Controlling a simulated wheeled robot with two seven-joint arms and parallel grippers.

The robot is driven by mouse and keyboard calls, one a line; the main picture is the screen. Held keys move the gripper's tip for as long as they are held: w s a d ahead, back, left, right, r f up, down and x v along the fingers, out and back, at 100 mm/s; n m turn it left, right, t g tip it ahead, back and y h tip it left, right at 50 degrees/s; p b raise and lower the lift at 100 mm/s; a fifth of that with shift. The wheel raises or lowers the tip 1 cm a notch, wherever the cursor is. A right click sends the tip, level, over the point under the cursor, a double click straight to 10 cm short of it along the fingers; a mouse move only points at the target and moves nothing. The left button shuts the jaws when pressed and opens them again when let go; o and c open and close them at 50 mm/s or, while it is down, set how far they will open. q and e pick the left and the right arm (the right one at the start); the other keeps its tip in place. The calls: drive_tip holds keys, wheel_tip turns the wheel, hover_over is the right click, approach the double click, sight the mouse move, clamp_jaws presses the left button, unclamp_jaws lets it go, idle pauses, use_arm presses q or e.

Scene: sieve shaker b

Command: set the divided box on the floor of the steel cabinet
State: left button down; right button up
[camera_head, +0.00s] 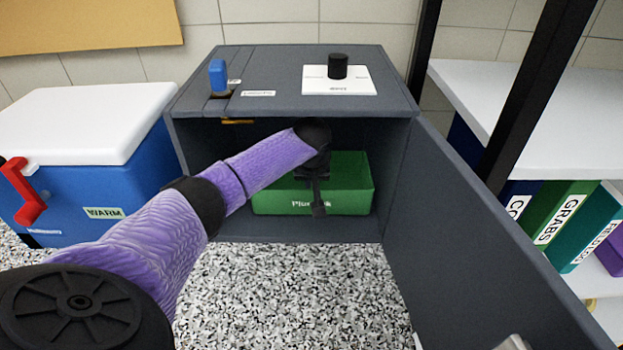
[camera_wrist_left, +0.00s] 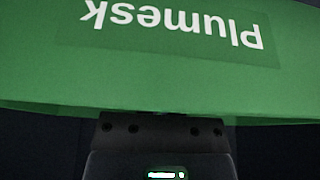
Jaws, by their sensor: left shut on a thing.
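The green divided box (camera_head: 345,200) is inside the steel cabinet (camera_head: 290,62), low, at or just above the cabinet floor (camera_head: 290,232); I cannot tell whether it touches. Its front face carries white "Plumesk" lettering, which shows upside down in the left wrist view (camera_wrist_left: 175,60). My left gripper (camera_head: 319,200) reaches through the open front and is shut on the box's front wall. My arm hides part of the box, and its compartments cannot be made out.
The cabinet door (camera_head: 480,240) stands open at the right. A blue cooler with a white lid (camera_head: 85,120) stands at the left. A blue knob (camera_head: 218,75) and a black knob on a white plate (camera_head: 338,66) are on the cabinet top. Shelves with binders (camera_head: 565,215) stand at right.

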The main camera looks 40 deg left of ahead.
use_arm(q)
drive_tip(key=shift+f, duration=0.35)
drive_tip(key=c, duration=0.8)
unclamp_jaws()
drive_tip(key=shift+r, duration=0.1)
wheel_tip(320, 180, up, 3)
drive_tip(key=shift+s+d+f+p, duration=0.1)
drive_tip(key=shift+d+p, duration=0.05)
drive_tip(key=shift+p, duration=0.5)
drive_tip(key=s+d+p, duration=0.1)
drive_tip(key=s+d, duration=0.1)
drive_tip(key=s, duration=0.1)
drive_tip(key=s+d+p, duration=0.1)
drive_tip(key=s+d, duration=0.2)
drive_tip(key=s+d+p, duration=0.1)
drive_tip(key=s+d, duration=0.1)
drive_tip(key=s, duration=0.1)
drive_tip(key=shift+s+d+f, duration=0.15)
drive_tip(key=shift+d+f, duration=0.2)
drive_tip(key=shift+d, duration=0.05)
drive_tip(key=o, duration=0.8)
drive_tip(key=p+v, duration=0.4)
drive_tip(key=v, duration=0.6)
